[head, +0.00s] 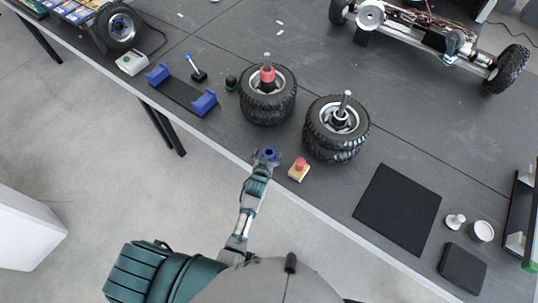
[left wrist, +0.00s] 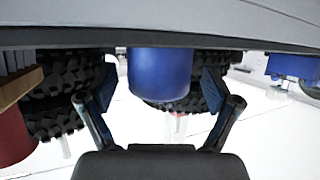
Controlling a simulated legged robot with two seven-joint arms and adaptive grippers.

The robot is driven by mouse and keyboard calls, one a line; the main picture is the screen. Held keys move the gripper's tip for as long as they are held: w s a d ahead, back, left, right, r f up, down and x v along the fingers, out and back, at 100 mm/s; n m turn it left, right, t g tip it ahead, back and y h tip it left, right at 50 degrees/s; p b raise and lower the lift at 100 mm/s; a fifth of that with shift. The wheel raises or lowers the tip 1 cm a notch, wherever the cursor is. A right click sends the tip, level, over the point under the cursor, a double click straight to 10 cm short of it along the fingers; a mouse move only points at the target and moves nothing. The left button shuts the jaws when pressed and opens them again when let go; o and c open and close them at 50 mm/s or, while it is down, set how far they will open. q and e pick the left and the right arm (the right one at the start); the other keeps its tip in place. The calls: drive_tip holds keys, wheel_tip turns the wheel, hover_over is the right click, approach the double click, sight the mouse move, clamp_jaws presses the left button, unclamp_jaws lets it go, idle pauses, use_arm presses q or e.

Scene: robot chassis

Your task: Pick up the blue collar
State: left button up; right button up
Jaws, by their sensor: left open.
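The blue collar (head: 269,152) is a short cylinder with a dark hole in its top, near the table's front edge. It also shows large in the middle of the left wrist view (left wrist: 160,75). My left gripper (head: 265,158) is at the collar. In the left wrist view its two fingers (left wrist: 160,104) are spread, one on each side of the collar, with visible gaps. The collar's underside contact with the table is hard to make out. My right gripper is not in view.
Two tyre stacks (head: 268,103) (head: 337,140) stand behind; the left one bears a red collar (head: 267,75). A blue-ended cradle (head: 182,92) lies left. A black mat (head: 397,208) lies right.

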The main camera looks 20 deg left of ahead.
use_arm(q)
drive_tip(key=shift+w+f, duration=0.2)
drive_tip(key=shift+w, duration=0.2)
drive_tip(key=c, duration=1.3)
drive_tip(key=shift+o, duration=0.2)
drive_tip(key=shift+r, duration=0.15)
